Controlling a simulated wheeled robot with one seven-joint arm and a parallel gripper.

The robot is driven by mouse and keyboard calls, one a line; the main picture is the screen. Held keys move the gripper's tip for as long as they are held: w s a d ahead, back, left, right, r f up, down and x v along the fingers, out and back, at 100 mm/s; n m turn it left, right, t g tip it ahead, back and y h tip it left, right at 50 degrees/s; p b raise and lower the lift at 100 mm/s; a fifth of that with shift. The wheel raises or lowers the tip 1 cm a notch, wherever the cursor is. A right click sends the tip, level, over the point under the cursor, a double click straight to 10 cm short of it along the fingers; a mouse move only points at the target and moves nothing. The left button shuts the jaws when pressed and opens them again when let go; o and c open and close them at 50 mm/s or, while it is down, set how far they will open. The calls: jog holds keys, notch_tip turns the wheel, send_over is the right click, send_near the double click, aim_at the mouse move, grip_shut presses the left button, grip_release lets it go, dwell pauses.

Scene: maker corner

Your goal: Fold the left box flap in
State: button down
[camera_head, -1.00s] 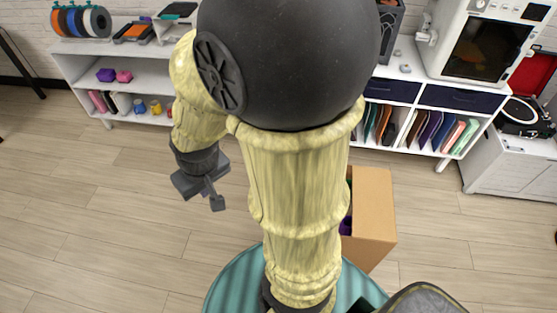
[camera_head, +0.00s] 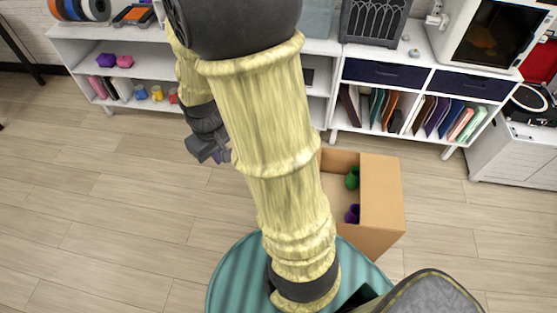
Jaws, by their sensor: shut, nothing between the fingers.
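A brown cardboard box (camera_head: 382,200) stands on the floor right of my arm, with its top open. A green item (camera_head: 352,178) and a purple item (camera_head: 352,214) lie inside it. A broad tan panel shows along its right side; I cannot tell whether it is a flap or the wall. The box's left side and left flap are hidden behind my arm. My gripper (camera_head: 220,157) is on the other side of my arm, left of the box and well apart from it. It is shut and empty.
A white shelf unit (camera_head: 320,47) with folders, drawers and small coloured items runs along the back wall. A record player (camera_head: 528,103) sits on a white cabinet at the right. The wooden floor on the left is clear.

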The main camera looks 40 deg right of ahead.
jog(key=w+d+f+n+g+h+b, duration=0.2)
jog(key=w+d+f+n+g, duration=0.1)
jog(key=d+f, duration=0.5)
jog(key=w+d+f+n+g+h+b, duration=0.1)
jog(key=w+d+f+n+g+b, duration=0.1)
jog(key=w+d+f, duration=0.4)
notch_tip(320, 180, down, 5)
jog(key=d+n+g, duration=0.1)
jog(key=d, duration=0.1)
jog(key=shift+d+f+n+h+b, duration=0.15)
jog(key=shift+d+n+h+b, duration=0.2)
jog(key=shift+n+h, duration=0.05)
jog(key=shift+w, duration=0.1)
jog(key=s+d+f+p, duration=0.3)
jog(key=s+d+f, duration=0.2)
jog(key=s, duration=0.1)
jog(key=shift+w+r, duration=0.1)
